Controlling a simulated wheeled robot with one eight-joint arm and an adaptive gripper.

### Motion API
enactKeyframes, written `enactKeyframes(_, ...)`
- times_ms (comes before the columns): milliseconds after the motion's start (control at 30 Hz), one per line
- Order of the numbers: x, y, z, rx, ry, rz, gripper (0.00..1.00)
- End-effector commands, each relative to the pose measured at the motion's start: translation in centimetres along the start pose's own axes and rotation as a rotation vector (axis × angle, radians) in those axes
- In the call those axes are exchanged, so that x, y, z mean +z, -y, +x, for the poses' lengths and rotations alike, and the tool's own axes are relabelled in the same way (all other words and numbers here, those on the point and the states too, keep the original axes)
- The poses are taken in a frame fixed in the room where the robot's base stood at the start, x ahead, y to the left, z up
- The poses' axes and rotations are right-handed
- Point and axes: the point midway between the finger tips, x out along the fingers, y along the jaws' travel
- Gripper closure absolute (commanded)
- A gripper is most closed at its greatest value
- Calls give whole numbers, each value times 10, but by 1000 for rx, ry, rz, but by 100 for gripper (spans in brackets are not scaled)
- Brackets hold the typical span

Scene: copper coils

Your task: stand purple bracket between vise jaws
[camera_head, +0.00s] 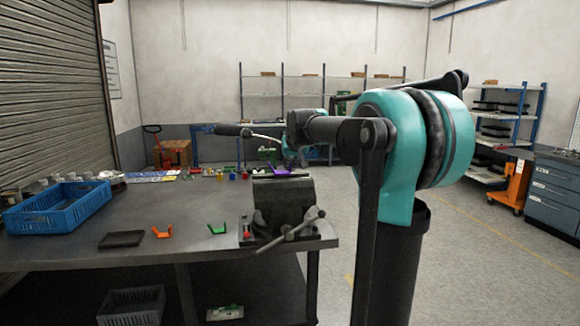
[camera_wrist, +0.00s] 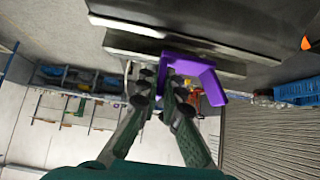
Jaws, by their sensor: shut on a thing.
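The purple bracket (camera_wrist: 206,70) is a U-shaped piece. In the wrist view one of its arms lies at the fingertips of my gripper (camera_wrist: 168,78), which is shut on it. The bracket is beside the pale metal jaws of the vise (camera_wrist: 130,44), and its far side overlaps them in the picture. I cannot tell whether it touches them or sits between them. In the head view the bracket (camera_head: 280,172) shows as a thin purple strip above the vise (camera_head: 285,200), near the table's right end. My gripper (camera_head: 292,158) is small there, and its fingertips are hard to make out.
The table (camera_head: 170,220) holds an orange bracket (camera_head: 162,232), a green bracket (camera_head: 217,229), a dark tray (camera_head: 121,239) and a blue crate (camera_head: 58,210). Several small coloured parts lie behind. The vise handle (camera_head: 295,232) sticks out in front. Table middle is clear.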

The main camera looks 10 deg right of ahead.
Motion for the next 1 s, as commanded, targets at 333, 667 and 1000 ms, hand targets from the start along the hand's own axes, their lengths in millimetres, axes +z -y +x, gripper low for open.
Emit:
enactKeyframes(333, 2, 0, 2, 0, 0, 0, 100)
enactKeyframes(667, 7, 0, 8, 0, 0, 0, 100)
enactKeyframes(1000, 11, 0, 11, 0, 0, 0, 100)
